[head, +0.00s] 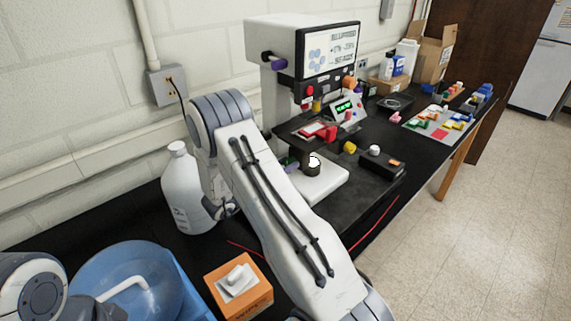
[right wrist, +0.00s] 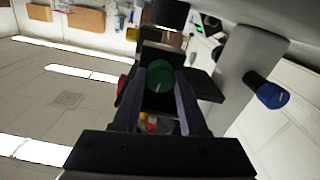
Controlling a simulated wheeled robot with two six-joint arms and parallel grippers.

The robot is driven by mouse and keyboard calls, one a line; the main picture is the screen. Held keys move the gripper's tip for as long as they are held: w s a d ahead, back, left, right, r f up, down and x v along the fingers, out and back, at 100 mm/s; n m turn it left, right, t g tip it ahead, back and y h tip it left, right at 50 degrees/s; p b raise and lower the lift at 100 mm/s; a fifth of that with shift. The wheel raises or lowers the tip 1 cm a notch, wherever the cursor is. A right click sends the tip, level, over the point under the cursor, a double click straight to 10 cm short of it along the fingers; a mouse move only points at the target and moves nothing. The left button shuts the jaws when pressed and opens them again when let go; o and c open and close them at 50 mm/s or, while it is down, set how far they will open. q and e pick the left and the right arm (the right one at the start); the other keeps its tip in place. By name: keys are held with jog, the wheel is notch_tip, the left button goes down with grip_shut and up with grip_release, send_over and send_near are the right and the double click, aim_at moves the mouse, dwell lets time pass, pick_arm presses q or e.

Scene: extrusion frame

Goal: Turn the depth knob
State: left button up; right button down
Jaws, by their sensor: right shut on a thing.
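The depth knob is a round green knob (right wrist: 159,72) with a pale mark, seen in the right wrist view at the machine's side. My right gripper (right wrist: 160,84) is shut on it, with one dark finger on each side. In the head view the white machine (head: 272,45) with a display panel stands against the wall. My right arm crosses in front of it, and only a small part of the right gripper (head: 290,163) shows beside the machine's stage. The knob is mostly hidden there. My left gripper is out of view; only a left arm link shows at bottom left.
A blue knob (right wrist: 270,93) sticks out higher on the machine. A white jug (head: 184,195) stands left of my right arm. An orange tissue box (head: 240,290) and a blue tub (head: 165,262) are in front. Boxes and coloured parts fill the bench's far end.

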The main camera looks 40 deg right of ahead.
jog(key=n+p, duration=0.1)
jog(key=n, duration=0.3)
jog(key=shift+r+p, duration=0.1)
jog(key=shift+p, duration=0.3)
jog(key=shift+w+n+p, duration=0.1)
jog(key=shift+n+p, duration=0.45)
jog(key=shift+n, duration=1.15)
jog(key=shift+c, duration=2.2)
grip_release()
